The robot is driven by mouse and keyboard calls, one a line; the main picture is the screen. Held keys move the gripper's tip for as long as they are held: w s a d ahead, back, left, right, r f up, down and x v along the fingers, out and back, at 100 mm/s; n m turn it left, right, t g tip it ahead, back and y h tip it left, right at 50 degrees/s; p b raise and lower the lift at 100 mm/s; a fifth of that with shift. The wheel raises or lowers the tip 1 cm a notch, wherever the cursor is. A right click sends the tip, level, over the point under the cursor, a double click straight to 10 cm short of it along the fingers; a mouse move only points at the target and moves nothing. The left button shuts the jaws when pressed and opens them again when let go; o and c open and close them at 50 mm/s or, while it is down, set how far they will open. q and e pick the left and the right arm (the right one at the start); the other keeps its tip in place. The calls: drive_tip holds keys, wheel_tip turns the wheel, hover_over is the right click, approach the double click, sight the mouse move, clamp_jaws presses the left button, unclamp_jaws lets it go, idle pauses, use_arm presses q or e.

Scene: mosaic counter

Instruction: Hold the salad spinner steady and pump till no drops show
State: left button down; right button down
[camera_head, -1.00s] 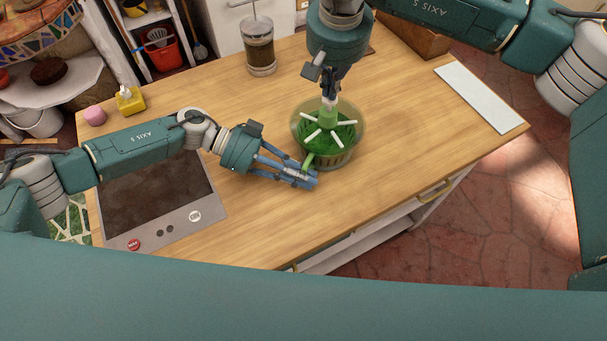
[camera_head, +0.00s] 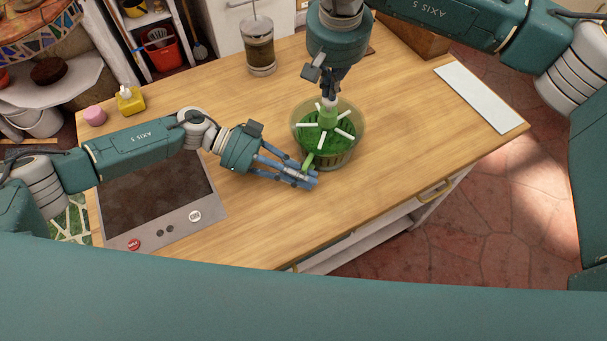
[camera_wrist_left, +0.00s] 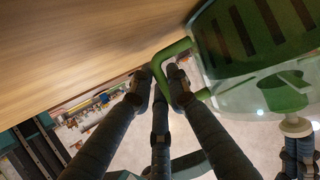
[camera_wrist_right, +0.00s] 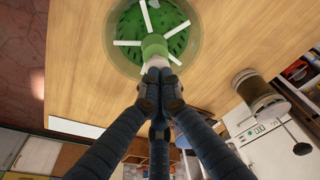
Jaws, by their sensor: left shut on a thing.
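The salad spinner (camera_head: 356,131) stands on the wooden counter, with a clear bowl, green contents and white spokes around a green central pump (camera_head: 328,119). My left gripper (camera_head: 309,178) is shut on its green side handle (camera_head: 308,161); the handle loop (camera_wrist_left: 162,58) passes between the fingers in the left wrist view. My right gripper (camera_head: 329,94) is above the pump, pointing down with its fingers together at the pump's pale top. In the right wrist view its closed fingertips (camera_wrist_right: 158,76) hide part of that top. I cannot make out single drops on the bowl.
A dark hob panel (camera_head: 155,195) lies left of the spinner. A glass jar with a plunger (camera_head: 260,52), a yellow dispenser (camera_head: 130,100) and a pink object (camera_head: 95,116) stand toward the back. A white board (camera_head: 480,97) lies at right. The counter's front middle is clear.

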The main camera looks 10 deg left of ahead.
drive_tip(key=shift+f, duration=1.05)
drive_tip(key=shift+r, duration=1.3)
drive_tip(key=shift+f, duration=1.35)
drive_tip(key=shift+r, duration=1.5)
drive_tip(key=shift+r, duration=2.9)
use_arm(q)
drive_tip(key=c, duration=1.6)
unclamp_jaws()
